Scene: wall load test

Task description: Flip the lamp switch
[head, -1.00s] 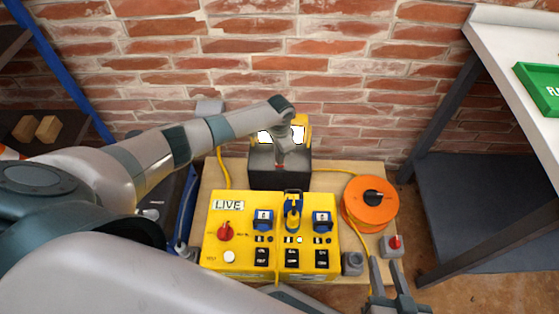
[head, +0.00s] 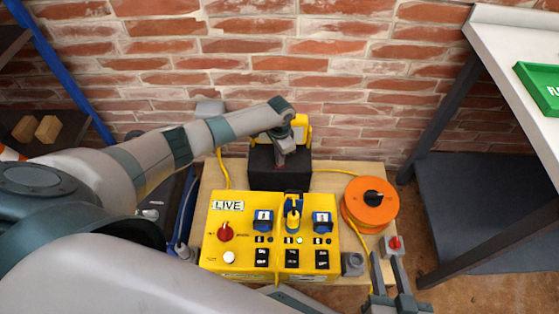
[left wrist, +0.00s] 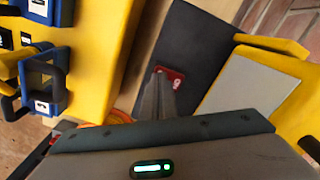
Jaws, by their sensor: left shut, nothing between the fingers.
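The work lamp, with a yellow frame (head: 303,122) and a black base (head: 266,172), stands behind the yellow power box. In the left wrist view its panel (left wrist: 247,95) looks plain grey, and a small red switch (left wrist: 172,74) shows on the dark base. My left gripper (head: 281,160) is shut and empty, pointing down at the base. In the left wrist view its fingertips (left wrist: 160,76) are right at the red switch and partly cover it; I cannot tell whether they touch. My right gripper (head: 388,258) is open and empty, at the lower right.
The yellow power box (head: 245,248) carries a LIVE label, a red knob, blue sockets and black switches. An orange cable reel (head: 356,211) and a grey box with a red button (head: 391,244) stand to the right on the wooden board (head: 350,170). A brick wall closes the back.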

